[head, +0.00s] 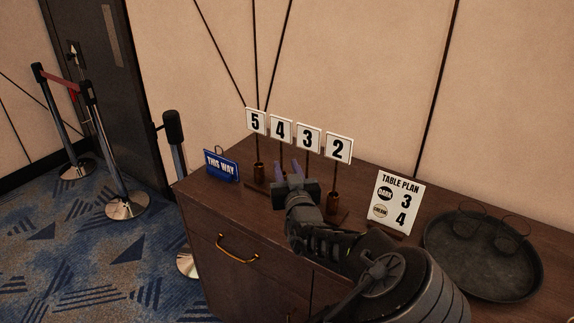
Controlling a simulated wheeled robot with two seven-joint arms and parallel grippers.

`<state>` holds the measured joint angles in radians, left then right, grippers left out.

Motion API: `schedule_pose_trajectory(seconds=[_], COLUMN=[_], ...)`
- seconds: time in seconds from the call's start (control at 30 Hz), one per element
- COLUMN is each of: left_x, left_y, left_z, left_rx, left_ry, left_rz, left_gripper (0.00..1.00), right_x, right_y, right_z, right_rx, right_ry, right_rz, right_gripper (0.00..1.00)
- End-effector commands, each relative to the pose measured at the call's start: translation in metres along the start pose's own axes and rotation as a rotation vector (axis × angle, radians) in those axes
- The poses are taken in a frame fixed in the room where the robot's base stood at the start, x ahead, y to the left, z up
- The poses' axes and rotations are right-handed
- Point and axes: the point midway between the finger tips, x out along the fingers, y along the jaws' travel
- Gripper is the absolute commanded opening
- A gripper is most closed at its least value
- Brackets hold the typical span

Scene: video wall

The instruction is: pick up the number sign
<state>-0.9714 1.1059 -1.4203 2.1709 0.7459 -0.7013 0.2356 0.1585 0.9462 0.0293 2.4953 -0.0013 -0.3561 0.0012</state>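Several white number signs stand upright in a row on the dark wooden cabinet: 5 (255,122), 4 (280,131), 3 (308,140) and 2 (338,148), each on a thin stem. The stems of 5 and 2 end in brass bases; the bases of 4 and 3 are largely hidden by my gripper.
A table plan card (399,202) reading DARK 3 and a second label with 4 stands right of the signs. A dark round tray (470,288) is at the right. A blue THIS WAY sign (221,165) is at the left end. Barrier posts (105,150) stand on the carpet.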

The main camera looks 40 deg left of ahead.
Motion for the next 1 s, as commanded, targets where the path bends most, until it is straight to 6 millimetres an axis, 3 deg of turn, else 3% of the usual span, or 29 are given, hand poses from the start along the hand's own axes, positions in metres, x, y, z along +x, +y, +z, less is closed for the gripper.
schedule_pose_trajectory(seconds=[0.2, 0.47, 0.8, 1.0], left_x=[0.002, 0.025, 0.029, 0.052], left_y=[0.0, -0.001, 0.0, 0.0], left_z=[0.0, 0.0, 0.001, 0.002], left_rx=[0.001, 0.0, 0.001, 0.004], left_ry=[0.0, -0.001, -0.001, -0.001], left_rz=[-0.001, -0.001, -0.001, -0.001], left_gripper=[0.32, 0.32, 0.32, 0.32], right_x=[-0.001, -0.003, -0.004, -0.012], right_y=[0.0, -0.001, -0.001, -0.005], right_z=[0.0, 0.0, 0.0, 0.0], right_rx=[0.0, 0.0, 0.0, 0.0], right_ry=[-0.001, 0.0, 0.0, -0.001], right_rz=[0.0, 0.0, 0.0, 0.0], right_gripper=[0.36, 0.36, 0.36, 0.36])
